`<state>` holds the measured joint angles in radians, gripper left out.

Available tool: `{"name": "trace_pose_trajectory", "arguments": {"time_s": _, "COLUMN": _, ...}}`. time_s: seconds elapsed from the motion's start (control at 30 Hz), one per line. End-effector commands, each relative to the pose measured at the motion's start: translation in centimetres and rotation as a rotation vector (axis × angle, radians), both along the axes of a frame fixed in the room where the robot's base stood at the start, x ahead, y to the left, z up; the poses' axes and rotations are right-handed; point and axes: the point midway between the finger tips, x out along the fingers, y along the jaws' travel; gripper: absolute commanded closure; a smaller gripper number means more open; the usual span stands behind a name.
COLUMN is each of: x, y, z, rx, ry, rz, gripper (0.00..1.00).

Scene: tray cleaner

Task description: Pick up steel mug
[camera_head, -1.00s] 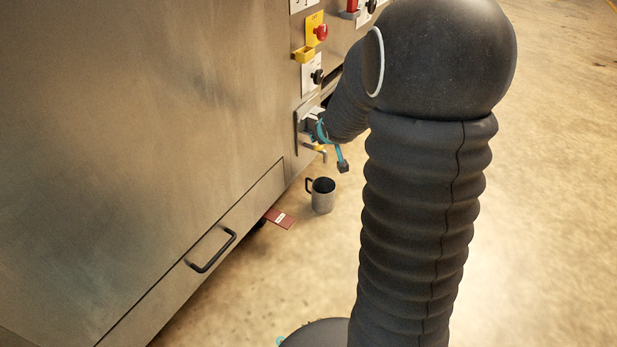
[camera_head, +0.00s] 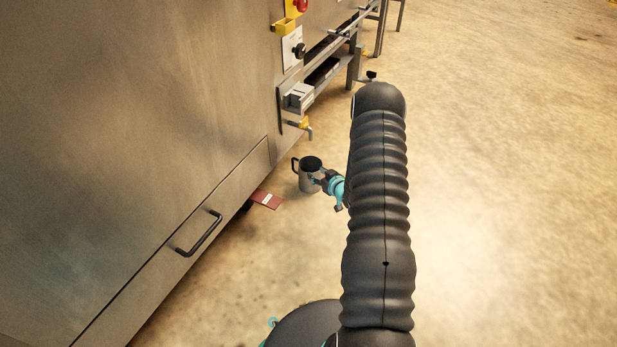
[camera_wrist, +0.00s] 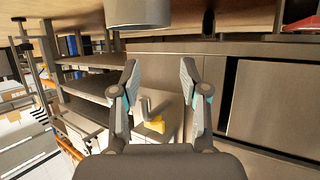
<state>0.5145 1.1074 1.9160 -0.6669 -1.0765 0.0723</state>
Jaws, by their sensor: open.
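The steel mug (camera_head: 308,180) stands upright on the floor near the foot of the big steel machine, its dark handle toward the machine. My gripper (camera_head: 324,182) is low at the mug's right side in the head view; I cannot tell there whether it touches the mug. In the wrist view, which is upside down, part of the mug (camera_wrist: 138,14) shows at the top edge. It lies beyond the tips of my gripper (camera_wrist: 160,72), slightly left of the middle. The two fingers are spread, with nothing between them.
The steel machine (camera_head: 130,130) fills the left, with a drawer handle (camera_head: 199,233) low on its front. A dark red card (camera_head: 266,199) lies on the floor left of the mug. A yellow-handled tap (camera_head: 305,125) juts out above the mug. The floor to the right is open.

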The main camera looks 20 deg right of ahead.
Motion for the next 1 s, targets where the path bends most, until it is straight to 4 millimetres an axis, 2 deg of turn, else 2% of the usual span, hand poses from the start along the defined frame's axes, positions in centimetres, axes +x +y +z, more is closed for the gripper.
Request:
{"name": "trace_pose_trajectory", "arguments": {"time_s": 0.17, "x": 1.0, "y": 0.2, "z": -1.2, "rx": 0.008, "ry": -0.009, "rz": 0.005, "gripper": 0.55}}
{"name": "trace_pose_trajectory", "arguments": {"time_s": 0.5, "x": 6.3, "y": 0.9, "z": -3.5, "rx": 0.007, "ry": -0.007, "rz": 0.003, "gripper": 0.55}}
{"name": "trace_pose_trajectory", "arguments": {"time_s": 0.77, "x": 7.9, "y": 1.2, "z": -4.2, "rx": 0.007, "ry": -0.006, "rz": 0.003, "gripper": 0.55}}
{"name": "trace_pose_trajectory", "arguments": {"time_s": 1.0, "x": 10.3, "y": 1.9, "z": -6.2, "rx": 0.007, "ry": -0.007, "rz": 0.003, "gripper": 0.55}}
